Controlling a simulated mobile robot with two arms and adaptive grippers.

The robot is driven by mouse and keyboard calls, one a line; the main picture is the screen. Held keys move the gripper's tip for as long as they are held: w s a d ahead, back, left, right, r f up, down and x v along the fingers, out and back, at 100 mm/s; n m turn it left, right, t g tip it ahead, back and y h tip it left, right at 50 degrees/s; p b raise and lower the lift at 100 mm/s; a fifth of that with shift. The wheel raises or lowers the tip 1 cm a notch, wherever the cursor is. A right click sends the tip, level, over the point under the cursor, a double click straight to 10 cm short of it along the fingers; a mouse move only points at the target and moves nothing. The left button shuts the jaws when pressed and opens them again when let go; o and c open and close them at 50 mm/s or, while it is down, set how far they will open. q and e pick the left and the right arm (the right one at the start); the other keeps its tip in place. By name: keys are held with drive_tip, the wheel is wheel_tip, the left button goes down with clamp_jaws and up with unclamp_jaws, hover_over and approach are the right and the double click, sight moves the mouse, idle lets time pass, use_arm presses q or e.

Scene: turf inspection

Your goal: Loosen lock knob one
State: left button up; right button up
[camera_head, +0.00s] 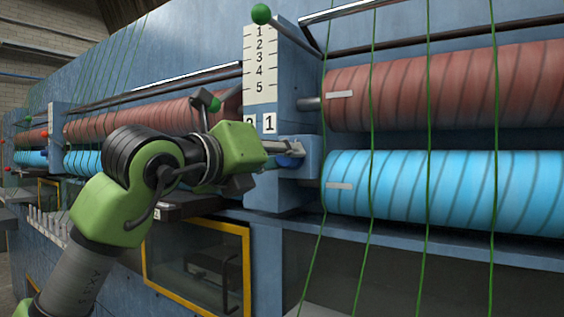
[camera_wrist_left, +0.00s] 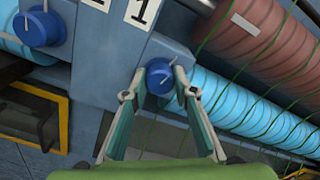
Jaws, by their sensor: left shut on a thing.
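Lock knob one is a round blue knob (camera_wrist_left: 160,72) with a pale line on its face, on the blue housing below the label "1" (camera_wrist_left: 141,10). In the head view a bit of the blue knob (camera_head: 289,161) shows beneath the fingers. My left gripper (camera_wrist_left: 161,80) reaches it with one finger on each side, and is shut on it. In the head view the left gripper (camera_head: 296,149) comes in from the left and hides most of the knob. My right gripper is in neither view.
A second blue knob (camera_wrist_left: 38,28) sits to the left in the wrist view. A red-brown roller (camera_head: 440,90) and a light-blue roller (camera_head: 450,190) lie to the right, with green strands running down in front. A numbered scale (camera_head: 260,65) stands above. A yellow-framed window (camera_head: 247,270) is below.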

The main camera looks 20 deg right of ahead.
use_arm(q)
drive_tip(key=m+b, duration=0.1)
drive_tip(key=m, duration=0.8)
drive_tip(key=m+b, duration=0.1)
drive_tip(key=m, duration=0.7)
drive_tip(key=m+b, duration=0.1)
drive_tip(key=m, duration=0.8)
drive_tip(key=shift+a+r+m, duration=0.1)
drive_tip(key=shift+r+m, duration=0.2)
drive_tip(key=shift+r, duration=0.05)
drive_tip(key=o, duration=1.1)
drive_tip(key=shift+f, duration=0.15)
